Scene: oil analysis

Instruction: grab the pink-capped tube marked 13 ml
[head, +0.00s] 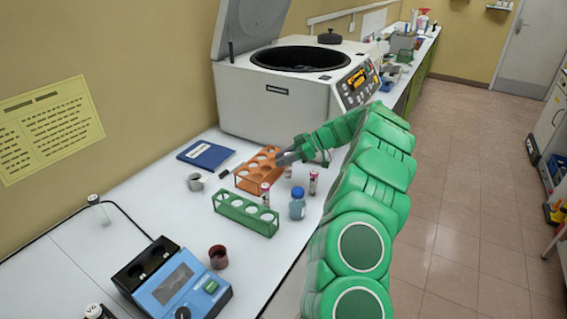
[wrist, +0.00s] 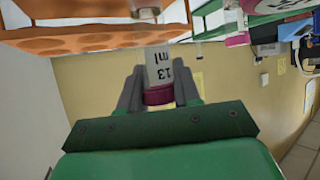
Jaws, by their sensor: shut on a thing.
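In the wrist view my gripper (wrist: 160,92) is shut on the tube marked 13 ml (wrist: 160,68), its fingers on both sides near the dark pink cap (wrist: 158,95). The far end of the tube reaches the orange rack's edge in that view; I cannot tell whether it touches. In the head view my gripper (head: 286,157) is at the right side of the orange rack (head: 250,183), with a small part of a tube (head: 288,172) just below it. Two other pink-capped tubes stand nearby, one by the green rack (head: 265,190) and one farther right (head: 313,183).
A green rack (head: 246,222) and a blue-capped bottle (head: 297,206) stand close in front of my gripper. A large open centrifuge (head: 270,105) is behind. A metal cup (head: 195,182), blue book (head: 206,154), dark red cup (head: 218,257) and blue device (head: 172,285) are left.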

